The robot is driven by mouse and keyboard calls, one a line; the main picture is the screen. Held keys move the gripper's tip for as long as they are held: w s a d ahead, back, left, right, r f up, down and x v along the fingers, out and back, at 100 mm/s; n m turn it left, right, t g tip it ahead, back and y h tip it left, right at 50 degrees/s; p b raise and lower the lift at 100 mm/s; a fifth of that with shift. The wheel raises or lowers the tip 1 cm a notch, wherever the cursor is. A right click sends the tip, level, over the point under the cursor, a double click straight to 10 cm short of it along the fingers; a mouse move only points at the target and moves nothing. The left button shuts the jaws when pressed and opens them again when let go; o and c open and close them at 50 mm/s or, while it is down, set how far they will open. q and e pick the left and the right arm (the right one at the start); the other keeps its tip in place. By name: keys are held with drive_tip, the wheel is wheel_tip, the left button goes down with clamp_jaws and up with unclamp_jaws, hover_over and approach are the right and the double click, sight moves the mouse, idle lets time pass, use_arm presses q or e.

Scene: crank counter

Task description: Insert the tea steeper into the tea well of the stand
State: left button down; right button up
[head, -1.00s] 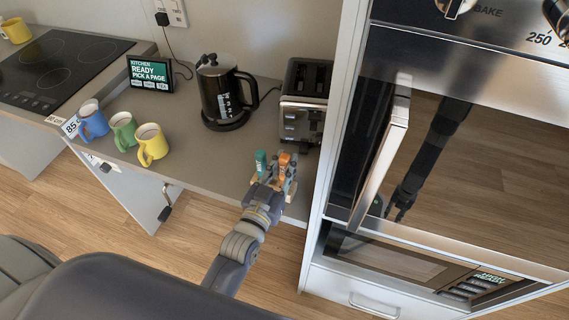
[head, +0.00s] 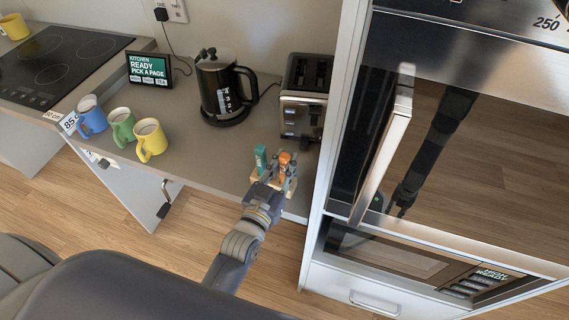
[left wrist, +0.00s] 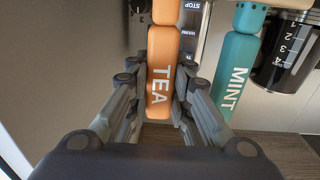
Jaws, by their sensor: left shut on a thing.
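The tea steeper is orange and marked TEA. It shows at the counter's front edge in the head view (head: 285,159) and upright between the fingers in the left wrist view (left wrist: 162,85). My left gripper (head: 284,173) is shut on it; its fingers (left wrist: 158,78) flank the steeper on both sides. A teal steeper marked MINT (head: 261,158) stands just left of it in the head view and to its right in the left wrist view (left wrist: 237,80). The light wooden stand (head: 257,180) is mostly hidden behind my gripper, and I cannot see the tea well or how deep the steeper sits. My right gripper is not in view.
A toaster (head: 303,100) stands behind the stand, and a black kettle (head: 218,92) is further left. Blue, green and yellow mugs (head: 150,141) stand left. The tall oven cabinet (head: 325,190) closes off the right side. The counter middle (head: 205,155) is clear.

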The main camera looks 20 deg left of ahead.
use_arm(q)
drive_tip(key=shift+f, duration=0.25)
drive_tip(key=c, duration=1.4)
unclamp_jaws()
drive_tip(key=shift+o, duration=0.2)
drive_tip(key=s+a, duration=0.1)
drive_tip(key=s, duration=1.1)
drive_tip(key=s+f+g, duration=0.3)
drive_tip(key=f, duration=0.8)
drive_tip(key=s+f+m+g, duration=0.1)
drive_tip(key=s+f+g, duration=0.2)
drive_tip(key=f, duration=0.7)
drive_tip(key=s+f+g, duration=0.2)
drive_tip(key=s+f, duration=0.1)
drive_tip(key=f, duration=0.8)
drive_tip(key=s+a+f+g, duration=0.4)
drive_tip(key=s+f, duration=0.5)
drive_tip(key=s, duration=0.2)
drive_tip(key=s+a+f+g+y, duration=0.1)
drive_tip(key=s+a+f+g, duration=0.2)
drive_tip(key=s+f+g, duration=0.2)
drive_tip(key=s+f, duration=0.3)
drive_tip(key=s, duration=0.3)
drive_tip(key=shift+a+f+y+b, duration=0.3)
drive_tip(key=shift+a+f+b, duration=0.05)
drive_tip(key=shift+f, duration=0.05)
